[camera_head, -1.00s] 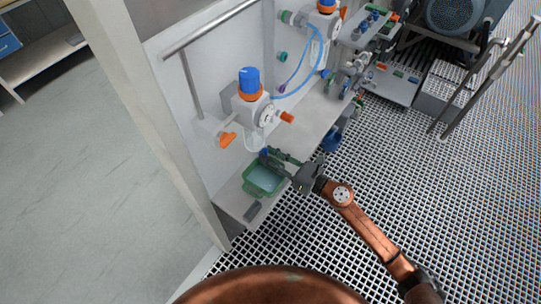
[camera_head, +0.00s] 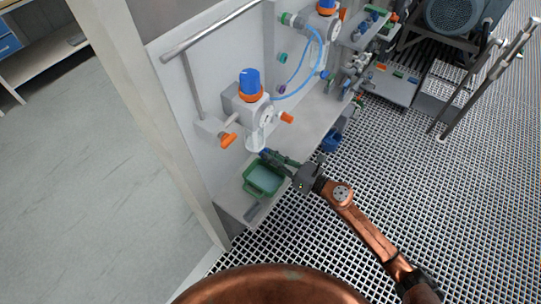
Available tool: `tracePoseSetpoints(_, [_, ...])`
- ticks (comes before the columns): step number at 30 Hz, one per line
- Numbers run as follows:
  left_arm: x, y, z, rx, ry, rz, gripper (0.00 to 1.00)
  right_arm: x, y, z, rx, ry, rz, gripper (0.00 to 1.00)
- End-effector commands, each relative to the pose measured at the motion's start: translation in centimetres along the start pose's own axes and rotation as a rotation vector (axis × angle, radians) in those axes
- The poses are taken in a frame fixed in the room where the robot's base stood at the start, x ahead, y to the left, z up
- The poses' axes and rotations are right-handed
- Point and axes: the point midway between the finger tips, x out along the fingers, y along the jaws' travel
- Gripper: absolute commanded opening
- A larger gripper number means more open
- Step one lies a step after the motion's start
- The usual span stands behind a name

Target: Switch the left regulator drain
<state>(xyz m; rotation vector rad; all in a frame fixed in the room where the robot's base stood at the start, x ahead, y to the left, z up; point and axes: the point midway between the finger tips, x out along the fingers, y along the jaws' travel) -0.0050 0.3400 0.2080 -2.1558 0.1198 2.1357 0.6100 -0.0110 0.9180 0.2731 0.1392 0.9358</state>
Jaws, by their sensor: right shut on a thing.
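The left regulator (camera_head: 250,100) is mounted on the white panel. It has a blue knob (camera_head: 250,79) with an orange ring, a gauge on its side, and a clear bowl (camera_head: 254,138) below. My right gripper (camera_head: 273,157) reaches in from the lower right, under the bowl and just above a green tray (camera_head: 263,180). It is shut on a small blue part at the bowl's underside, which looks like the drain; the fingers largely hide it. My left gripper is not in view.
An orange handle (camera_head: 228,141) and an orange fitting (camera_head: 287,118) flank the regulator. A second regulator (camera_head: 326,15) with blue tubing is farther back. Grating floor lies to the right.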

Motion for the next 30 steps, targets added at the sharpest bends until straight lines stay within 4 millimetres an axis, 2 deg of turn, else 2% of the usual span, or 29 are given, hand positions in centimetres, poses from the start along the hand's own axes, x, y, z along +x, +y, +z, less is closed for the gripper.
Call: tracePoseSetpoints(30, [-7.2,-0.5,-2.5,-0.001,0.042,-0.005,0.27,0.0,-0.3,0.1,0.933,-0.001,-0.001,0.00])
